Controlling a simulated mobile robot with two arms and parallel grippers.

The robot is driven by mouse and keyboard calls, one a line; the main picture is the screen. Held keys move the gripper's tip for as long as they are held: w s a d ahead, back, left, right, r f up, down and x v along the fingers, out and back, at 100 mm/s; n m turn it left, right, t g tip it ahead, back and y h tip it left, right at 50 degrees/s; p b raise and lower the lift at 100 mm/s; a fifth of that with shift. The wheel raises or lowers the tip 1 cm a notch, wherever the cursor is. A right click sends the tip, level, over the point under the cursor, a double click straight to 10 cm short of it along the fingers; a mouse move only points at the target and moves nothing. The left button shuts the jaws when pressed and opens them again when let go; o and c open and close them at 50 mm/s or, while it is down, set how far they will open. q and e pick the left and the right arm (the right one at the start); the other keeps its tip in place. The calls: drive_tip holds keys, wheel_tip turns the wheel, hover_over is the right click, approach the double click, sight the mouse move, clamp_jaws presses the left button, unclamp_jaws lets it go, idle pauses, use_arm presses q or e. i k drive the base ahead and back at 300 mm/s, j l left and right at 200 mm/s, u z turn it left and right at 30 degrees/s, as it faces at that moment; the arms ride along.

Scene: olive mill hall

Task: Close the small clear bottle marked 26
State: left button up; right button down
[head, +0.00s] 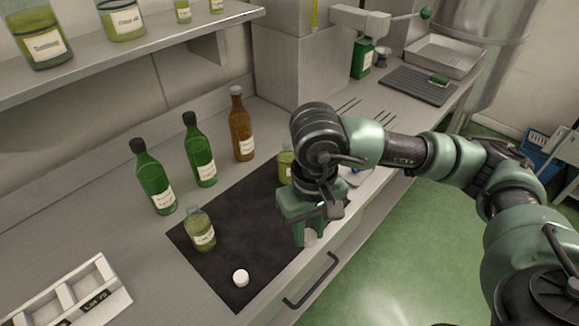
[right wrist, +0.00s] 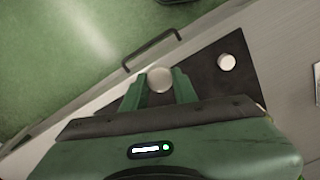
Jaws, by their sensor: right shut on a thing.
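A small clear bottle (head: 201,230) with yellow-green oil and a pale label stands upright on the dark mat (head: 222,265). Its label is too small to read, and I see no cap on it. A similar small bottle (head: 285,165) stands further back, partly hidden by my right arm. A white cap (head: 240,278) lies on the mat's near part; it also shows in the right wrist view (right wrist: 226,62). My right gripper (head: 310,234) points down over the mat's right edge, shut on a pale round thing (right wrist: 160,79). I cannot tell whether that is a cap. My left gripper is out of view.
Two green bottles (head: 152,178) (head: 199,150) and a brown bottle (head: 241,124) stand behind the mat. A white compartment rack (head: 112,288) is at the near left. A shelf (head: 150,48) hangs above. A drawer handle (head: 312,280) sticks out in front.

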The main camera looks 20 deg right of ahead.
sight(285, 157)
drive_tip(key=l+u, duration=0.15)
drive_tip(key=l, duration=0.35)
drive_tip(key=l+u, duration=0.15)
drive_tip(key=l, duration=0.35)
drive_tip(key=k+l+u, duration=0.15)
drive_tip(key=l, duration=0.35)
drive_tip(key=l+u, duration=0.15)
drive_tip(key=l, duration=0.35)
drive_tip(key=k+l+u, duration=0.15)
drive_tip(key=l, duration=0.35)
